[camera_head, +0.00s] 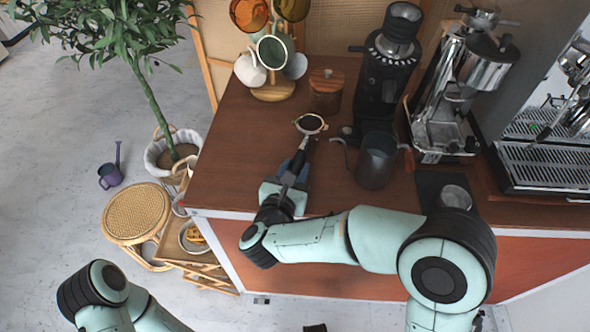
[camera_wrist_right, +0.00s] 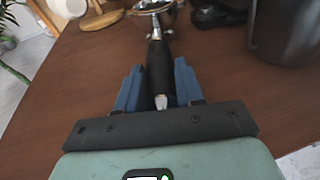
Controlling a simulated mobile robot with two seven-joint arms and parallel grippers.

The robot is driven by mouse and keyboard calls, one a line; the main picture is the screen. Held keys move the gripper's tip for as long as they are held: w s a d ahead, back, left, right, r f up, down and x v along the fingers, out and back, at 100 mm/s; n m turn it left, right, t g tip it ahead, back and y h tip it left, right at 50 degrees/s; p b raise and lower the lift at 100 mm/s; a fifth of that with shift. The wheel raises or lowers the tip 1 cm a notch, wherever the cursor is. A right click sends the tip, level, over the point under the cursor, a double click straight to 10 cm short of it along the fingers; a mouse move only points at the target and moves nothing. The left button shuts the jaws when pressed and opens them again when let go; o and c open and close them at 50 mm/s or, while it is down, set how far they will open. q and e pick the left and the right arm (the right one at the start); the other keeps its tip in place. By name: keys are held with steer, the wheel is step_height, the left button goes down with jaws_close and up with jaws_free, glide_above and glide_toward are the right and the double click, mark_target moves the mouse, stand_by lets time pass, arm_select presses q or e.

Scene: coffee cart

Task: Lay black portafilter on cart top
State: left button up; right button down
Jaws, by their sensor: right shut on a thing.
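The black portafilter (camera_head: 310,124) has a round metal-rimmed basket with dark contents and a black handle (camera_wrist_right: 159,65). It is over the brown cart top (camera_head: 232,150), its basket pointing to the back; I cannot tell whether it touches the surface. My right gripper (camera_head: 296,167) is shut on the handle, with its blue fingers (camera_wrist_right: 158,86) on both sides of it in the right wrist view. My left gripper is out of view; only part of my left arm shows at the lower left of the head view.
A dark pitcher (camera_head: 376,160) stands right of the portafilter. A black grinder (camera_head: 386,75), a wooden-lidded jar (camera_head: 326,90) and a mug tree (camera_head: 272,92) stand behind. An espresso machine (camera_head: 440,125) is at the right. The cart top left of the gripper is clear.

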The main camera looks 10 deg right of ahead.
steer(key=shift+s+f, duration=0.1)
steer(key=shift+f, duration=0.45)
steer(key=c, duration=0.6)
jaws_free()
steer(key=shift+f, duration=0.1)
steer(key=shift+s, duration=0.1)
steer(key=shift+s+a, duration=0.25)
steer(key=shift+a, duration=0.05)
steer(key=v, duration=0.4)
steer(key=r+v, duration=0.1)
steer(key=v, duration=0.3)
steer(key=b+v, duration=0.1)
steer(key=v, duration=0.3)
steer(key=shift+s+r, duration=0.15)
steer(key=shift+r, duration=0.15)
